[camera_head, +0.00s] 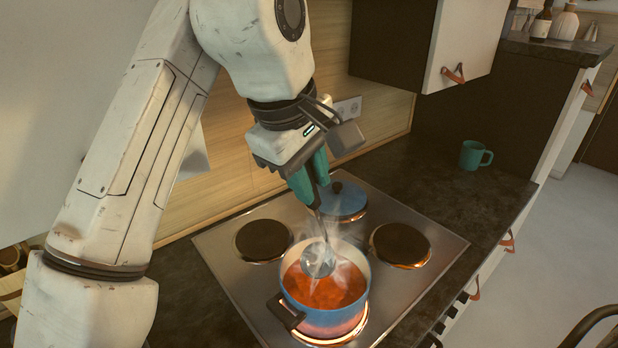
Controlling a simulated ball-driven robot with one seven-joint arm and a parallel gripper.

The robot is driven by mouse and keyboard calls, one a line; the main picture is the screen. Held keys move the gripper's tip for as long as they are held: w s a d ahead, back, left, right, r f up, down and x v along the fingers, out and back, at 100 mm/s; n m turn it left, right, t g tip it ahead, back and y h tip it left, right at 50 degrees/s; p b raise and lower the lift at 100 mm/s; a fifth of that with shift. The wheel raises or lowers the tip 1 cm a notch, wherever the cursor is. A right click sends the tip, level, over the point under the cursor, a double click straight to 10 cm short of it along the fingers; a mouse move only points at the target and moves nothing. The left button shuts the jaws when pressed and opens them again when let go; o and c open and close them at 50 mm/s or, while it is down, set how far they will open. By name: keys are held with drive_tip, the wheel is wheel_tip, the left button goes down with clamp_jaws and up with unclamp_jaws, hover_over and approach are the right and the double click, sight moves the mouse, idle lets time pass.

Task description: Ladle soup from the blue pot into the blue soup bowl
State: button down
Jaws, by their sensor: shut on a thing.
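The blue pot (292,317) stands on a front burner of the stove, with orange-red soup (325,288) inside and steam above it. My gripper (313,188) is above and behind the pot, its teal fingers shut on the dark handle of a ladle. The ladle's metal bowl (318,261) hangs over the soup inside the pot's outline; whether it touches the soup is unclear through the steam. A blue soup bowl is not visible in this view.
Two bare burners flank the pots, at left (263,240) and right (400,244). A teal mug (472,155) stands on the dark counter (440,200), which is mostly clear. Cabinets hang above.

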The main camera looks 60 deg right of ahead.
wheel_tip(320, 180, down, 9)
drive_tip(key=b, duration=0.3)
idle(0.5)
drive_tip(key=shift+r, duration=0.1)
idle(0.9)
drive_tip(key=s+d+y+p, duration=0.1)
drive_tip(key=d+y+p, duration=0.3)
drive_tip(key=d+p, duration=0.4)
drive_tip(key=shift+d+t+y+p, duration=0.2)
drive_tip(key=shift+t+y+p, duration=0.15)
drive_tip(key=shift+p, duration=1)
idle(0.3)
drive_tip(key=shift+s+d+y+p, duration=0.15)
drive_tip(key=shift+d+y+p, duration=0.7)
drive_tip(key=shift+d, duration=0.3)
drive_tip(key=shift+r, duration=0.1)
drive_tip(key=a+v, duration=0.2)
drive_tip(key=v, duration=0.7)
drive_tip(key=shift+r, duration=0.3)
idle(0.9)
